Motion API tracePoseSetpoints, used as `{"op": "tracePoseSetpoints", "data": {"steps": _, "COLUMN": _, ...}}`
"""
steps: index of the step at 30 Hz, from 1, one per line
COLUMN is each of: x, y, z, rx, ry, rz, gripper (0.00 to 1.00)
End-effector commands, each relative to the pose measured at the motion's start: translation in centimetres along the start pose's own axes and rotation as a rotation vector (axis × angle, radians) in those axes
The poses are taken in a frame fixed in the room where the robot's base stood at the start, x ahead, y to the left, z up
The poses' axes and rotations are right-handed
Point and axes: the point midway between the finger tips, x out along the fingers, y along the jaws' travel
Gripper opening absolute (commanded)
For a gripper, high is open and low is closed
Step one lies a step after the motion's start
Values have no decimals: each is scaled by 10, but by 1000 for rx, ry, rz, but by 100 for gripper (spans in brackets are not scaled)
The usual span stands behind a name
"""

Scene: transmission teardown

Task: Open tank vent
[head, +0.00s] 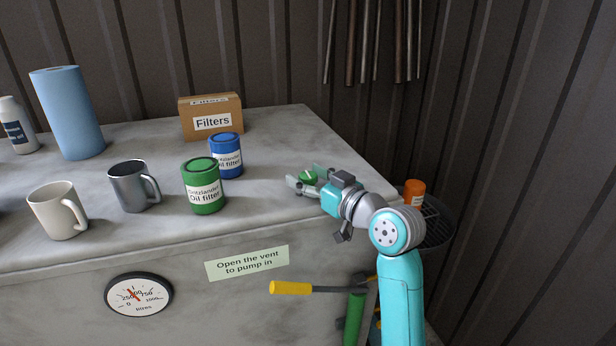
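A small round green cap (308,177), which looks like the tank vent, sits on the grey top of the tank (270,128) near its right end. My gripper (306,178) reaches in from the right, low over the top. Its two fingers are apart, one on the far side of the cap and one on the near left side. I cannot tell whether they touch the cap. A note (246,263) on the front reads "Open the vent to pump in". A round litres gauge (139,295) is left of it.
A green oil filter (202,186), a blue one (226,156) and a Filters box (211,118) stand left of my gripper. Two mugs, a blue roll (67,112) and a bottle are farther left. A yellow-handled lever (290,288) sticks out below; an orange can (414,192) is at right.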

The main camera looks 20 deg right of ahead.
Motion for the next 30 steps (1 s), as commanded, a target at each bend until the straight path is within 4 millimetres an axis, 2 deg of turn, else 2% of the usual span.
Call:
{"op": "tracePoseSetpoints", "data": {"steps": 7, "x": -2, "y": 0, "z": 0, "rx": 0, "ry": 0, "rz": 1, "gripper": 65}}
{"op": "tracePoseSetpoints", "data": {"steps": 11, "x": -14, "y": 1, "z": 0, "rx": 0, "ry": 1, "rz": 3, "gripper": 65}}
{"op": "tracePoseSetpoints", "data": {"steps": 24, "x": -95, "y": 1, "z": 0, "rx": -1, "ry": 1, "rz": 4, "gripper": 65}}
{"op": "tracePoseSetpoints", "data": {"steps": 30, "x": -116, "y": 1, "z": 0, "rx": 0, "ry": 0, "rz": 2, "gripper": 65}}
